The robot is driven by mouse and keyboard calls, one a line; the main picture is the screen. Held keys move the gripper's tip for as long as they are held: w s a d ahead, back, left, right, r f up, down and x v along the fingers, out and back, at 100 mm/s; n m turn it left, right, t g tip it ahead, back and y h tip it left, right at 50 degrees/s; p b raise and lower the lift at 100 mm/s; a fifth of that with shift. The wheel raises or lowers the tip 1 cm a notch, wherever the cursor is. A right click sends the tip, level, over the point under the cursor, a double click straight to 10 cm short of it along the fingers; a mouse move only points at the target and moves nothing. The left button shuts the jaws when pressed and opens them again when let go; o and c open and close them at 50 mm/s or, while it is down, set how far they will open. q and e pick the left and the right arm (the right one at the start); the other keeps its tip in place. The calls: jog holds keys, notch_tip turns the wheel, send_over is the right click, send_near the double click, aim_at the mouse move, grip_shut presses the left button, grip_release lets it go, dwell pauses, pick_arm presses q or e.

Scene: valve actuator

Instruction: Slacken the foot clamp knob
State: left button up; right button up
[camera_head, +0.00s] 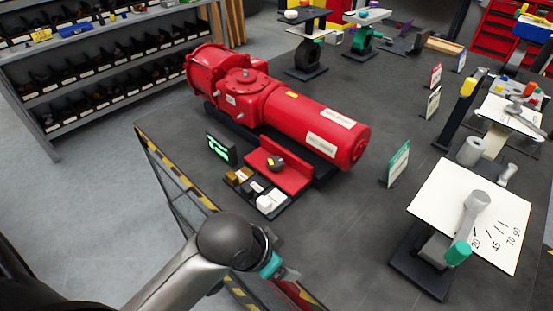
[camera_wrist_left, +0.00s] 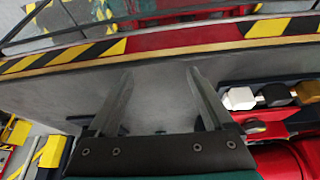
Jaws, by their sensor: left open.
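A dark round knob (camera_head: 275,163), which looks like the foot clamp knob, sits on a red L-shaped foot (camera_head: 292,178) beside the large red actuator (camera_head: 310,127). My left gripper (camera_head: 287,273) is near the table's striped front edge, in front of the foot and well apart from the knob. In the left wrist view my left gripper (camera_wrist_left: 158,77) has its two fingers apart with nothing between them. My right gripper is not in view.
A small tray with white (camera_head: 266,204), dark and brown blocks lies before the foot; a white block (camera_wrist_left: 240,98) shows in the wrist view. A small green-lit display (camera_head: 220,148) stands left. A white panel with a lever (camera_head: 475,205) stands right.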

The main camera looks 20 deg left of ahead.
pick_arm(q)
jog(key=shift+w+r, duration=0.2)
jog(key=shift+w, duration=0.3)
jog(key=w, duration=0.1)
jog(key=w+r+m, duration=0.1)
jog(key=w, duration=0.1)
jog(key=w+r+m, duration=0.1)
jog(key=w, duration=0.1)
jog(key=shift+d+r+h, duration=0.15)
jog(key=shift+r+h, duration=0.05)
jog(key=shift+h, duration=0.2)
jog(key=w+a+r+m, duration=0.1)
jog(key=w+a+r, duration=0.2)
jog(key=w+r, duration=0.15)
jog(key=n+y, duration=0.1)
jog(key=n, duration=0.2)
send_near(275, 161)
jog(key=shift+g, duration=0.3)
jog(key=b+x, duration=0.2)
jog(key=x, duration=0.6)
jog(key=shift+w+b, duration=0.25)
jog(key=shift+b, duration=0.1)
jog(key=shift+c, duration=0.4)
